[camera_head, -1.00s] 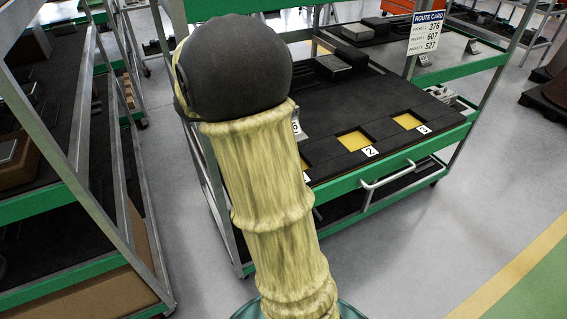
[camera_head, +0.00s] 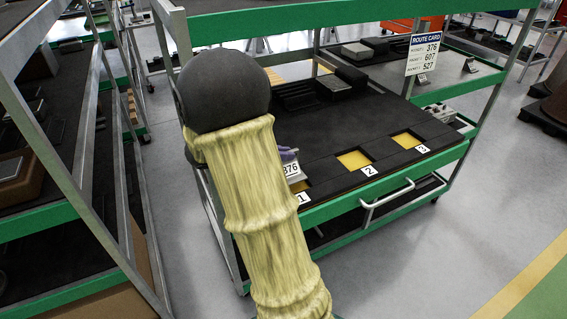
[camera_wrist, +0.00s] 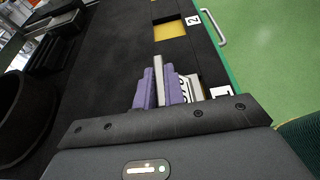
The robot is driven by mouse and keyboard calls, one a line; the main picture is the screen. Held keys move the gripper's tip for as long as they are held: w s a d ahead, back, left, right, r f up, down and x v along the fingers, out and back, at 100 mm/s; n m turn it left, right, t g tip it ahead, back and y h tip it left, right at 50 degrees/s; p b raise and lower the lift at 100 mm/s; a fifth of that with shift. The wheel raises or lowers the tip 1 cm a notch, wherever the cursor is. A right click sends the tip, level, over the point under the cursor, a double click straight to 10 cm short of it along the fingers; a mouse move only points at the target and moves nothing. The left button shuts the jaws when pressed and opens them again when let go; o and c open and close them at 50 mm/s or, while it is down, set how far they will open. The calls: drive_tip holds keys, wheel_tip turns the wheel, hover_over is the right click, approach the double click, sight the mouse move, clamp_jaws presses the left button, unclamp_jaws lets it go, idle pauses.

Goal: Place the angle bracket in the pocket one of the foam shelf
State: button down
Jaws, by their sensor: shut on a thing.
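My gripper (camera_wrist: 158,88) has purple fingers shut on the upright plate of the grey metal angle bracket (camera_wrist: 189,88). The bracket's other side carries a white label, which reads 376 in the head view (camera_head: 291,169). The bracket is at pocket one (camera_head: 300,187) of the foam shelf (camera_head: 335,180), by the number 1 tag. A strip of the pocket's yellow floor shows beside it. My arm and the bracket hide the rest, and I cannot tell whether the bracket touches the foam. In the head view my arm hides most of my gripper (camera_head: 287,153).
Yellow-floored pocket two (camera_head: 354,160) and pocket three (camera_head: 407,140) are empty. Dark blocks (camera_head: 342,82) stand farther back on the shelf. A green-edged upper rail (camera_head: 300,18) and rack posts frame the bay. A handle (camera_head: 385,193) sticks out in front.

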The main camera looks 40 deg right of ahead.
drive_tip(key=shift+d+f+p, duration=0.1)
drive_tip(key=shift+f+p, duration=0.3)
drive_tip(key=shift+f, duration=1.4)
drive_tip(key=shift+f, duration=0.15)
drive_tip(key=c, duration=1.5)
unclamp_jaws()
drive_tip(key=shift+r, duration=0.2)
drive_tip(key=shift+w+a, duration=0.15)
drive_tip(key=shift+a, duration=0.15)
drive_tip(key=b+v, duration=0.3)
drive_tip(key=v, duration=0.7)
drive_tip(key=shift+a, duration=0.25)
drive_tip(key=shift+w+a+r, duration=0.1)
drive_tip(key=shift+a+r, duration=0.15)
drive_tip(key=shift+a, duration=0.2)
